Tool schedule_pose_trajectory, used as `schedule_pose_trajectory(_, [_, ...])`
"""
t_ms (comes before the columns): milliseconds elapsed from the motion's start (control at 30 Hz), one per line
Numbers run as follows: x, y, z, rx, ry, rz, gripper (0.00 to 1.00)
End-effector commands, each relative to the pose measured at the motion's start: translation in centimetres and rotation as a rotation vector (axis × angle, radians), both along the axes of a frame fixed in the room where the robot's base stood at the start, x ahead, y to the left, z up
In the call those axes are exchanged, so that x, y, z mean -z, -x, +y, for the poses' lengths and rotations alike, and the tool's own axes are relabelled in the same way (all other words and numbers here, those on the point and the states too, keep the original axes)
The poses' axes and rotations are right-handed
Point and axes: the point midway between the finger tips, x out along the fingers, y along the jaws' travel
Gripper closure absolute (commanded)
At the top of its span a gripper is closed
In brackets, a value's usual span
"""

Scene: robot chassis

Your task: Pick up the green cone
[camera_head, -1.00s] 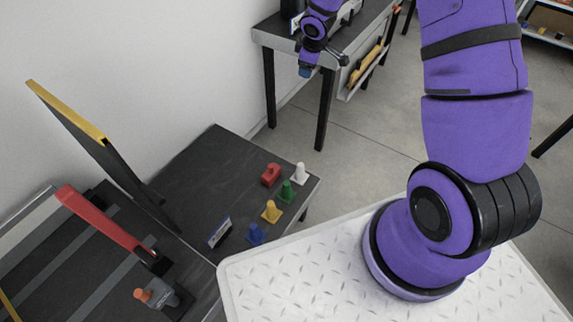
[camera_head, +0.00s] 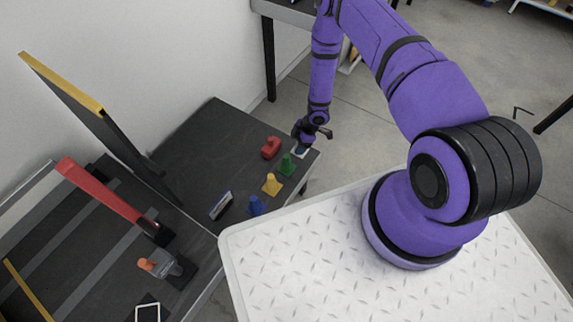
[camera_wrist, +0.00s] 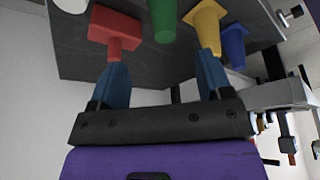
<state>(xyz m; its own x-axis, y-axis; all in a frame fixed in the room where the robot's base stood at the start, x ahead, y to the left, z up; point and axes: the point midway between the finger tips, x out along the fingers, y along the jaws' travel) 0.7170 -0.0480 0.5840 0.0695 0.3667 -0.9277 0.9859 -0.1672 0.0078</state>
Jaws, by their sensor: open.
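The green cone (camera_head: 286,165) stands on the dark low table, between the red block and the yellow cone. In the wrist view the green cone (camera_wrist: 163,18) lies ahead of the gap between my blue fingers, apart from them. My gripper (camera_head: 300,147) is at the table's far right corner, above and just beyond the green cone. In the wrist view my gripper (camera_wrist: 163,62) is open and empty.
A small box (camera_head: 221,205) lies nearer left. The table's (camera_head: 205,150) back left is clear.

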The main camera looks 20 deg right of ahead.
Motion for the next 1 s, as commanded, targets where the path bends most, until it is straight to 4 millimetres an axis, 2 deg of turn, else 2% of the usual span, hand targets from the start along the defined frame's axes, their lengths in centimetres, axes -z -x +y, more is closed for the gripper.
schedule_pose_trajectory(133, [1.6, 0.7, 0.6, -0.013, -0.012, 0.008, 0.28])
schedule_pose_trajectory(400, [5.1, 0.4, 2.0, -0.013, -0.012, 0.006, 0.28])
schedule_pose_trajectory(667, [6.6, 0.2, 2.8, -0.012, -0.012, 0.006, 0.28])
schedule_pose_trajectory(1000, [10.3, -0.3, 4.6, -0.012, -0.011, 0.006, 0.28])
